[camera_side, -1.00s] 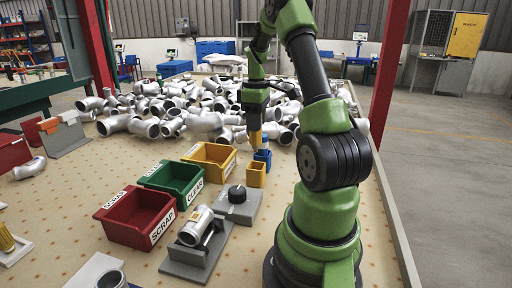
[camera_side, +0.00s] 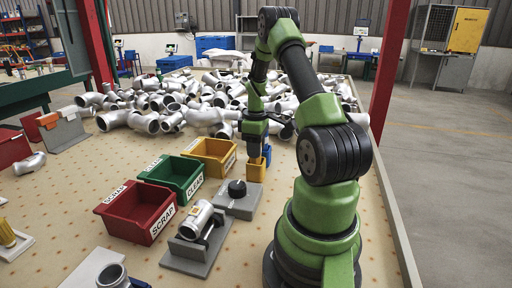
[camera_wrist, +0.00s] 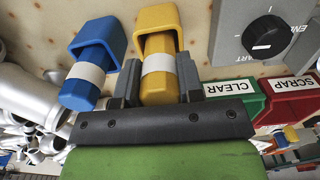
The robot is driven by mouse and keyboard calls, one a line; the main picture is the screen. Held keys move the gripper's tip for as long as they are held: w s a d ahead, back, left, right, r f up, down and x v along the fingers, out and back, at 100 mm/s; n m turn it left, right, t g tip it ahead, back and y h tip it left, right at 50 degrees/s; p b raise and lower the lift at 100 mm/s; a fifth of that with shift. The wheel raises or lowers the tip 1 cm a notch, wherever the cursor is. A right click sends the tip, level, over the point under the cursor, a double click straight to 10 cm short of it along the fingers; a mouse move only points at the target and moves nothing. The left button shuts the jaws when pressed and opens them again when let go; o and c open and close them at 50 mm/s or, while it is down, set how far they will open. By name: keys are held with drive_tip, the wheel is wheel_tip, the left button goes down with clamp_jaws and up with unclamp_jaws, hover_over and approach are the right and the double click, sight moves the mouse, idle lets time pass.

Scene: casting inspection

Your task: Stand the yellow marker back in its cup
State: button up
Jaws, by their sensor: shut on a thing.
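The yellow marker (camera_wrist: 159,80), with a white band, is between the fingers of my gripper (camera_wrist: 158,84) in the wrist view. My gripper is shut on it. The marker's far end reaches into the mouth of the yellow cup (camera_wrist: 147,20); how deep it sits is hidden. In the side view the yellow cup (camera_side: 256,171) stands on the table, with my gripper (camera_side: 254,153) directly above it, pointing down. The marker is mostly hidden there by the fingers.
A blue cup (camera_wrist: 97,37) holding a blue marker (camera_wrist: 88,82) stands close beside the yellow cup. A grey box with a black knob (camera_side: 237,190) and the yellow, green (camera_side: 172,180) and red (camera_side: 137,213) bins are nearby. Silver castings (camera_side: 200,105) are heaped behind.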

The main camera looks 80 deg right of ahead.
drive_tip(key=shift+f, duration=0.15)
drive_tip(key=o, duration=1)
drive_tip(key=shift+o, duration=0.2)
